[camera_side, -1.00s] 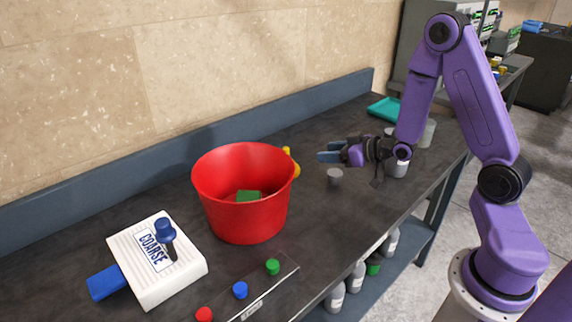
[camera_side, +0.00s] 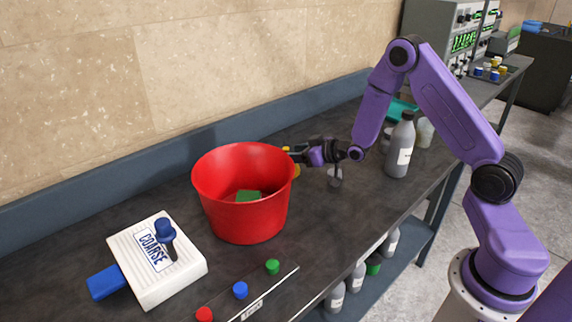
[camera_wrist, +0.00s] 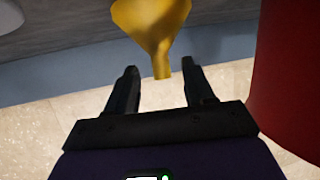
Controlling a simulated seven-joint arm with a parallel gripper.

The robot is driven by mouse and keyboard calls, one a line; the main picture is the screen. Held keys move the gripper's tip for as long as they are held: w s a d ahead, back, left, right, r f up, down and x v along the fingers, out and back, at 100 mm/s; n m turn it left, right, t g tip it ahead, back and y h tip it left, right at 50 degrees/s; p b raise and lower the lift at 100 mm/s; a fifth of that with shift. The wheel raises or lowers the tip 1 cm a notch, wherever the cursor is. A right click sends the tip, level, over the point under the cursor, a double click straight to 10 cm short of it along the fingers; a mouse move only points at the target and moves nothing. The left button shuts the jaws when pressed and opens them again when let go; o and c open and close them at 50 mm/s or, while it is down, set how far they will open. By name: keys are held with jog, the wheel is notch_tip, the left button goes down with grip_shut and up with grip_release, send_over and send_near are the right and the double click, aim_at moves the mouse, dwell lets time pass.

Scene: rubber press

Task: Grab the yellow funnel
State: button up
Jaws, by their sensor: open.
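The yellow funnel (camera_wrist: 152,22) is in front of my gripper in the wrist view, with its narrow spout toward the gap between the fingers. In the side view only a small part of the funnel (camera_side: 296,169) shows, behind the right rim of the red bucket. My gripper (camera_wrist: 160,80) is open, its two dark fingers apart on either side of the spout's end, with nothing clamped. In the side view my gripper (camera_side: 298,153) is low over the bench at the bucket's right, and its fingertips are partly hidden near the funnel.
The red bucket (camera_side: 245,215) stands close to my gripper, with a green block (camera_side: 248,196) inside. A small grey cup (camera_side: 334,173) is under my wrist. A grey bottle (camera_side: 400,150) stands to the right. The white COARSE box (camera_side: 155,260) is at front left. The wall is behind.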

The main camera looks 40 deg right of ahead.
aim_at(286, 150)
jog(key=shift+x, duration=2)
jog(key=shift+r, duration=0.15)
grip_shut()
jog(key=shift+r, duration=0.1)
